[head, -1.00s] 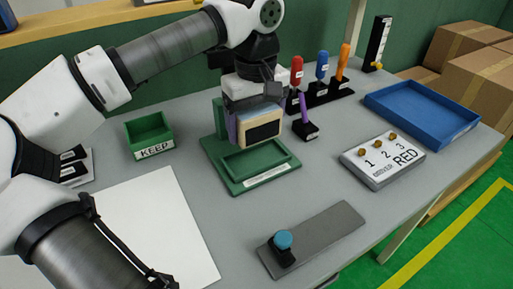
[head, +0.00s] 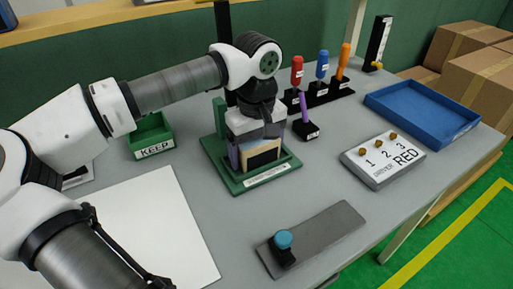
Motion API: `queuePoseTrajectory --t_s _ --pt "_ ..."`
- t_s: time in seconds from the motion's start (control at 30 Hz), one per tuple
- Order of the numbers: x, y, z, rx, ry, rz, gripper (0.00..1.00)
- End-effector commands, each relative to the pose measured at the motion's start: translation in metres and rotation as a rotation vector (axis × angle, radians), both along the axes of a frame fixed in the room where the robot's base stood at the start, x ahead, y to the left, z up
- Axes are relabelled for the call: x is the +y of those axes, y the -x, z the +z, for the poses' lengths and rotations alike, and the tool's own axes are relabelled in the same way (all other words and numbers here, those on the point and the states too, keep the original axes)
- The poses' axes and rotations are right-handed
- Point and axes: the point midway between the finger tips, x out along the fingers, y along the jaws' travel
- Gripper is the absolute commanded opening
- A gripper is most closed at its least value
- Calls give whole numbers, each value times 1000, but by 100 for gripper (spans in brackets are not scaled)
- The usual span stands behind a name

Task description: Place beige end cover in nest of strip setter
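The beige end cover (head: 264,156) is a block with a beige rim around a dark face. It stands upright at the green strip setter (head: 238,186), low in or just above its nest; its lower edge is partly hidden by the setter's front rim. My gripper (head: 258,143) points down from above with its fingers around the cover's sides. It appears shut on the cover. The fingertips are mostly hidden.
A green KEEP bin (head: 154,150) and a white sheet (head: 150,225) lie left. Screwdrivers in a black rack (head: 320,95) and a purple-handled tool (head: 304,112) stand behind right. A RED driver board (head: 382,160), blue tray (head: 420,112) and grey plate with blue knob (head: 315,238) are right.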

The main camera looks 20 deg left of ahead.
Motion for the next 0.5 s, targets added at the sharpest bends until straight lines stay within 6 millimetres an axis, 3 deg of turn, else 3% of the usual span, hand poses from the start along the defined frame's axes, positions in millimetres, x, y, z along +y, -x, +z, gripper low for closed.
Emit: queuePoseTrajectory --t_s 0.33,0.5 --pt "0 0 2 0 0 0 91" --pt "0 -1 18 -3 -1 1 91"
